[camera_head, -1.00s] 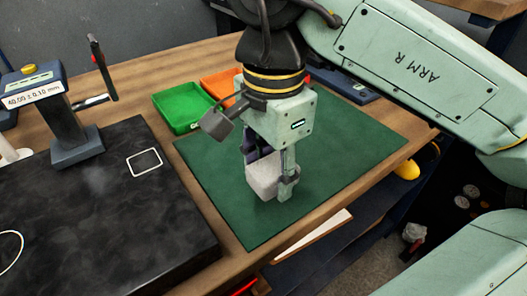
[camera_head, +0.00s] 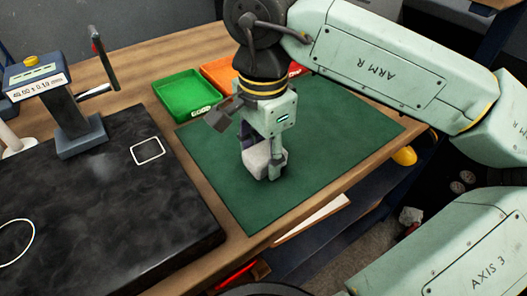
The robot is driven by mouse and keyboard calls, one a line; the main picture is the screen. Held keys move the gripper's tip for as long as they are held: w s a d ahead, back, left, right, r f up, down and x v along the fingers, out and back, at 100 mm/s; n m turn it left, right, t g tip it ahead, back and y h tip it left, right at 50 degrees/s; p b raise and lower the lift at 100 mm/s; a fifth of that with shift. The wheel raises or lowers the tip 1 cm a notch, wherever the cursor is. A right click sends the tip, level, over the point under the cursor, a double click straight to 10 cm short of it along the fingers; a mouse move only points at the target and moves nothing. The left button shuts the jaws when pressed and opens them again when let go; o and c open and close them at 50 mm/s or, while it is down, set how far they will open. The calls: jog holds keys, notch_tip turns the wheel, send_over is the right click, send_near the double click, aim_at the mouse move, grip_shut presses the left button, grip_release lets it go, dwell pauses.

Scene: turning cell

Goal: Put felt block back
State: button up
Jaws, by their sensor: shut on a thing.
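The felt block (camera_head: 257,161) is a pale grey-white block in the head view, at the green mat's middle. My gripper (camera_head: 264,160) points down and is shut on it, one finger showing on its right side and a dark finger behind at its left. The block is over the green mat (camera_head: 330,150); I cannot tell whether its underside touches the mat. The far side of the block is hidden by the fingers.
A black stone plate (camera_head: 90,210) with a white square outline (camera_head: 147,151) lies at left. A gauge stand (camera_head: 75,125) stands on its back part. A green tray (camera_head: 186,100) and an orange tray (camera_head: 216,72) sit behind the mat. The mat's front and right are clear.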

aim_at(263, 152)
jog(key=shift+s+f+b, duration=0.2)
jog(key=shift+f+b, duration=0.25)
jog(key=shift+f, duration=0.1)
jog(key=shift+c, duration=0.4)
jog(key=o, duration=1.2)
jog(key=shift+w+f, duration=0.1)
jog(key=shift+f, duration=0.05)
jog(key=shift+r+p, duration=0.6)
jog(key=shift+r, duration=0.05)
notch_tip(263, 152, up, 12)
jog(key=shift+r+b, duration=0.2)
jog(key=shift+b, duration=0.3)
jog(key=shift+w, duration=0.1)
